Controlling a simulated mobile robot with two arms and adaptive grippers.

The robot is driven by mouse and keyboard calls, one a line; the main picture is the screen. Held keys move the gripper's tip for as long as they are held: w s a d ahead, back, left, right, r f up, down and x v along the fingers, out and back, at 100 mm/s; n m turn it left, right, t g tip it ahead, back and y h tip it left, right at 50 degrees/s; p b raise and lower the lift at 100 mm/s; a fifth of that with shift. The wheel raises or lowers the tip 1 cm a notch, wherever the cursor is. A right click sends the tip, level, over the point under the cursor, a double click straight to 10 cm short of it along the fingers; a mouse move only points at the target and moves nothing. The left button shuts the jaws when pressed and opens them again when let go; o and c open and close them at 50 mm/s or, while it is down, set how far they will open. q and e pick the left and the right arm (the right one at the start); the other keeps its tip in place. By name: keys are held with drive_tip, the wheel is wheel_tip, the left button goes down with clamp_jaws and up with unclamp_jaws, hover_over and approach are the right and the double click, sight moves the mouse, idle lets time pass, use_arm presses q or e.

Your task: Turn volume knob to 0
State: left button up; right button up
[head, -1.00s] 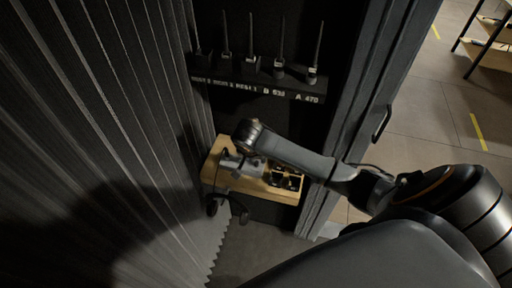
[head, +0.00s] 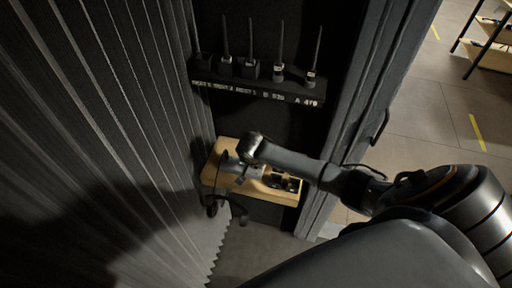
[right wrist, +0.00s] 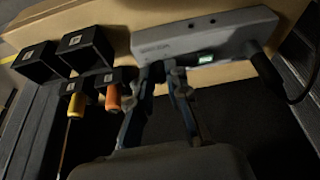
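A grey box-shaped device (right wrist: 205,40) with a small lit green display lies on the wooden shelf in the right wrist view. In the head view the device (head: 250,184) is partly covered by my right arm. My right gripper (right wrist: 161,70) has its two fingertips close together at the device's near edge, left of the display. A narrow gap shows between the fingertips. No volume knob can be made out, so I cannot tell whether the fingers hold one. My left gripper is in neither view.
Black holders (right wrist: 85,50) on the wooden shelf (head: 223,150) stand beside the device, with an orange-handled tool (right wrist: 113,97) and a yellow-handled one (right wrist: 76,105). A black cable (right wrist: 270,75) leaves the device. A rack of antenna units (head: 256,82) hangs above. A ribbed wall stands left.

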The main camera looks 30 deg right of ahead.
clamp_jaws()
